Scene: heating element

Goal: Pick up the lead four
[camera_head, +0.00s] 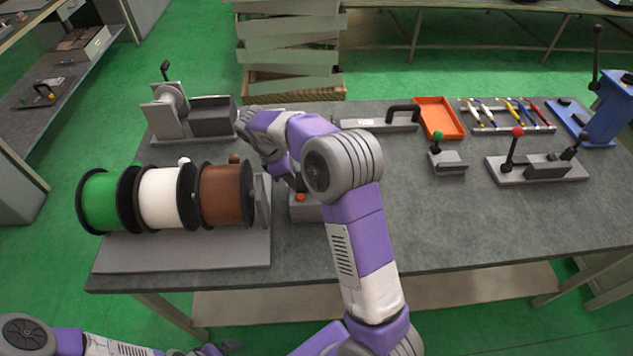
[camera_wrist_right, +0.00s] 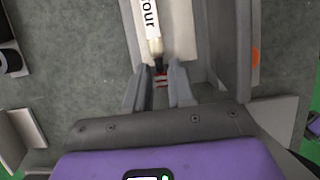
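In the right wrist view, a white lead (camera_wrist_right: 149,17) lies in a pale grey channel, with black letters reading "our" in view and the rest cut off by the frame's top. Its narrow end has dark and red parts. My right gripper (camera_wrist_right: 161,88) is open, with its fingers on either side of that end and gaps showing. In the head view, my right arm hides the lead and the fingertips. My left gripper (camera_head: 215,348) is at the bottom edge, mostly cut off, and its fingers cannot be made out.
Green (camera_head: 101,201), white (camera_head: 160,197) and brown (camera_head: 222,194) spools stand on the table's left. A grey machine (camera_head: 190,115) is behind them. An orange tray (camera_head: 438,118), tool rack (camera_head: 507,115) and lever fixtures (camera_head: 537,168) are at right. The front right tabletop is clear.

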